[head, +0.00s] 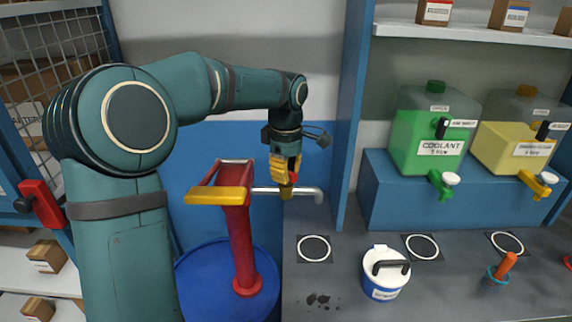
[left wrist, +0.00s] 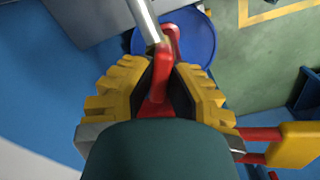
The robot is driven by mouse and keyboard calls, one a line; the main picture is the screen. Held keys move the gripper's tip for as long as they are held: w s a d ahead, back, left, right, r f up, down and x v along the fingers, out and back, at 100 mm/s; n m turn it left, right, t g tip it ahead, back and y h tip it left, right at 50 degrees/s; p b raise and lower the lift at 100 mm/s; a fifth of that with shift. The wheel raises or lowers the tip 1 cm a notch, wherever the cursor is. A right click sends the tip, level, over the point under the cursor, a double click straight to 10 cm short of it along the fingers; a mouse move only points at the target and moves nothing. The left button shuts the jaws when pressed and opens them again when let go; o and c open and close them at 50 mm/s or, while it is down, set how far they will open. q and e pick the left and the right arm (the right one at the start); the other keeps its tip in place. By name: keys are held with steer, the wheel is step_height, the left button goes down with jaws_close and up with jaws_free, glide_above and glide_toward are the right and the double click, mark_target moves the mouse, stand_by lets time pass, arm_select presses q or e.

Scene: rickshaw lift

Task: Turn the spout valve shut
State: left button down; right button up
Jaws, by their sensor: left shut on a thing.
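The grey metal spout (head: 310,192) runs sideways from the red pump (head: 241,245) on the blue drum (head: 215,290) and bends down at its right end. A small brass valve body (head: 287,193) sits on it. My left gripper (head: 287,180) points down onto the valve from above. In the left wrist view a red valve handle (left wrist: 162,75) stands between the yellow fingers, and the gripper is shut on it. The spout also shows there as a pale pipe (left wrist: 147,22). The fingers hide much of the handle in the head view. My right gripper is not in view.
The pump's yellow handle (head: 217,196) is close left of the valve. A blue post (head: 349,110) rises just to the right. A white and blue can (head: 385,275) stands on the grey bench (head: 330,295). Green (head: 410,140) and yellow (head: 500,150) tanks stand farther right.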

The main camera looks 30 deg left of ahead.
arm_select(q)
steer(key=m+p, duration=0.3)
steer(key=m, duration=0.2)
steer(key=shift+m, duration=0.3)
steer(key=m+p, duration=0.1)
steer(key=m, duration=0.2)
steer(key=shift+f+m+p, duration=0.1)
steer(key=shift+m+p, duration=0.7)
steer(key=shift+m, duration=0.9)
steer(key=c, duration=0.9)
jaws_free()
steer(key=shift+c, duration=0.2)
